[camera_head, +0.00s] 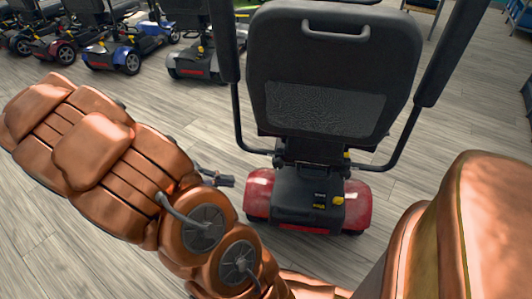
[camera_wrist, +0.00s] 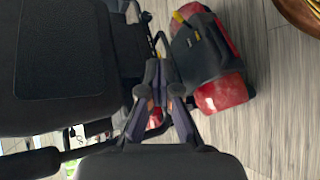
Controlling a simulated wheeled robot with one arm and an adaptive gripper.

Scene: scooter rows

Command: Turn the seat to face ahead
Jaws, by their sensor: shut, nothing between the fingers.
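The scooter's black seat (camera_head: 330,70) stands with its backrest towards me in the head view. Its back has a grab handle and a mesh pocket. Both armrests (camera_head: 452,50) point up beside the backrest, on tubes curving down to the seat frame. Below is the scooter's red rear body (camera_head: 262,193) with a black centre box and yellow parts. The scooter's front is hidden behind the seat. My gripper (camera_head: 228,181) is shut and empty, left of the red body and partly hidden by my arm. In the wrist view, my gripper (camera_wrist: 162,95) is between the seat (camera_wrist: 60,60) and the red body (camera_wrist: 222,92); contact is unclear.
Several parked scooters (camera_head: 125,50) stand in a row at the back left. Grey plank floor (camera_head: 190,110) is clear between the row and this scooter.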

